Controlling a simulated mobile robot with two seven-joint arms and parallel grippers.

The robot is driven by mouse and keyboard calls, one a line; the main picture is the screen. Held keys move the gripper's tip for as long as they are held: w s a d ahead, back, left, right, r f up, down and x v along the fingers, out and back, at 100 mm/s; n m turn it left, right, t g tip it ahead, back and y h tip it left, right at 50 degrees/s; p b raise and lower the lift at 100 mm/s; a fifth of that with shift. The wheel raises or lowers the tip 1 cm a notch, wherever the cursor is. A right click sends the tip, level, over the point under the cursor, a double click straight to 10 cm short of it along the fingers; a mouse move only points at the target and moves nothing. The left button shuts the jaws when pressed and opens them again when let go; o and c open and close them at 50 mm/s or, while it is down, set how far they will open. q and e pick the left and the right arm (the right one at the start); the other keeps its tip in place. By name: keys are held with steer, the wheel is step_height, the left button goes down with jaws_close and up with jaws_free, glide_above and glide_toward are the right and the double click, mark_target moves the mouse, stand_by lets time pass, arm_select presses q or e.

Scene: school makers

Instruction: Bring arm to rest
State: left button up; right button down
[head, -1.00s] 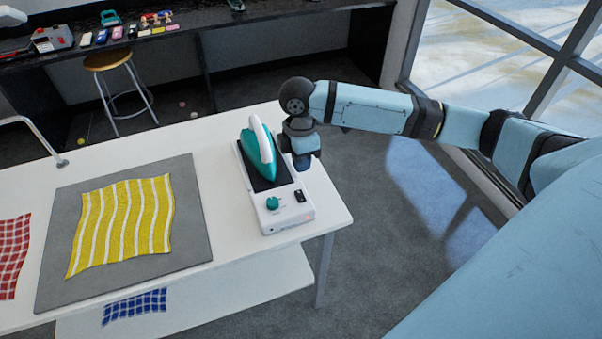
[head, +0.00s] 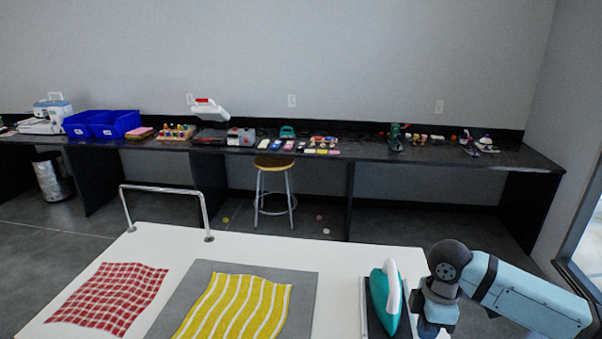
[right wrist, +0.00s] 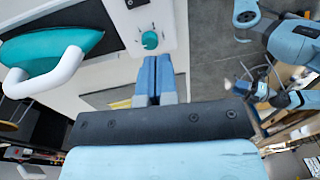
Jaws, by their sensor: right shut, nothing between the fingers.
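My right arm comes in from the lower right in the head view. Its gripper (head: 430,328) points down just right of the teal and white iron (head: 384,297). In the right wrist view its blue fingers (right wrist: 156,76) are shut together with nothing between them.
The white table (head: 150,245) holds a grey mat (head: 205,275) with a yellow striped cloth (head: 240,305), and a red checked cloth (head: 110,295). A stool (head: 273,165) stands behind it, before a long black bench (head: 380,152) with blue bins (head: 100,124). Floor between is mostly clear.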

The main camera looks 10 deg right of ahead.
steer(key=a+f+y, duration=0.1)
steer(key=a+f, duration=0.1)
steer(key=a, duration=0.1)
steer(key=s+a+f+m+t+y, duration=0.1)
steer(key=a+f, duration=0.2)
steer(key=a+f+t+y, duration=0.1)
steer(key=a+f, duration=0.1)
steer(key=a, duration=0.1)
steer(key=shift+s+f+m+p, duration=0.35)
steer(key=shift+m+p, duration=0.05)
steer(key=s+a+f+m+t+y, duration=0.2)
steer(key=s+a+f+m+t, duration=0.1)
steer(key=a+f+t, duration=0.15)
steer(key=s+d+f+m+t+h+p, duration=0.1)
steer(key=s+d+f+m+t, duration=0.1)
steer(key=s, duration=0.5)
steer(key=s+d+f+m+t+h+p, duration=0.1)
steer(key=s+f+m+t, duration=0.2)
steer(key=s+f+m, duration=0.1)
steer(key=s+m, duration=0.1)
steer(key=s, duration=0.1)
steer(key=shift+s+d+f+h, duration=0.2)
steer(key=shift+s+d+h, duration=0.1)
steer(key=shift+s+d, duration=0.05)
steer(key=c, duration=1.8)
jaws_free()
